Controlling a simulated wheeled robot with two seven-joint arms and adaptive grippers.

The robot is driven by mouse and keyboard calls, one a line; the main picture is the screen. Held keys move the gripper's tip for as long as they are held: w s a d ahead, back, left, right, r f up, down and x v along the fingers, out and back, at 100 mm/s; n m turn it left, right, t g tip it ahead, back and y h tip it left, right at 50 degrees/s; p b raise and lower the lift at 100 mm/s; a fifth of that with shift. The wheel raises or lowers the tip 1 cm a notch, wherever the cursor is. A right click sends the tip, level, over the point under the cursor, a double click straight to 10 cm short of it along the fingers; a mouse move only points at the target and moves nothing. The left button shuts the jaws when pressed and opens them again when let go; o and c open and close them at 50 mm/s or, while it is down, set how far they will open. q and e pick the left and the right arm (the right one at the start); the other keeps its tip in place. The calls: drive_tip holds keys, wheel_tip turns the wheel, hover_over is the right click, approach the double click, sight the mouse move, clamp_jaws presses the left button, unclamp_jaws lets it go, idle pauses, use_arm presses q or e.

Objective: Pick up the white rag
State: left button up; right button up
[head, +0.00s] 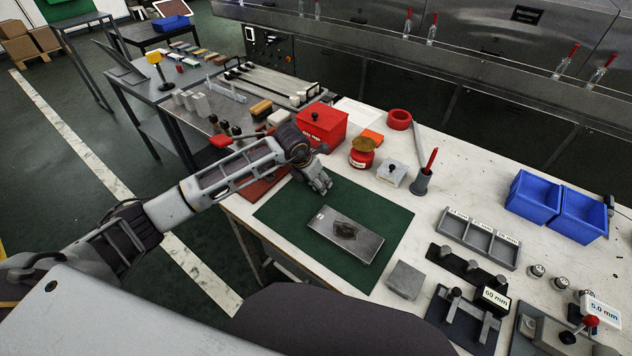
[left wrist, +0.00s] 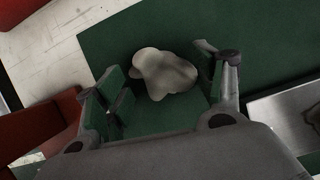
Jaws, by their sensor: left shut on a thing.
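The white rag (left wrist: 163,73) is a rounded, crumpled off-white lump between the two fingers of my left gripper (left wrist: 166,84) in the left wrist view. The fingers are shut on it, above the green mat (left wrist: 270,45). In the head view my left gripper (head: 320,184) is low over the back left part of the green mat (head: 285,214). There the rag cannot be told apart from the fingers. My right gripper is not in view.
A metal plate (head: 364,242) with a dark patch lies on the mat. A red box (head: 322,128), a red jar (head: 361,158) and a grey block with a black knob (head: 392,176) stand behind. Blue bins (head: 533,198) are at right. Some bare white bench (head: 455,180) lies right of the mat.

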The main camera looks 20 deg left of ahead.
use_arm(q)
wheel_tip(320, 180, up, 10)
idle(0.7)
idle(0.4)
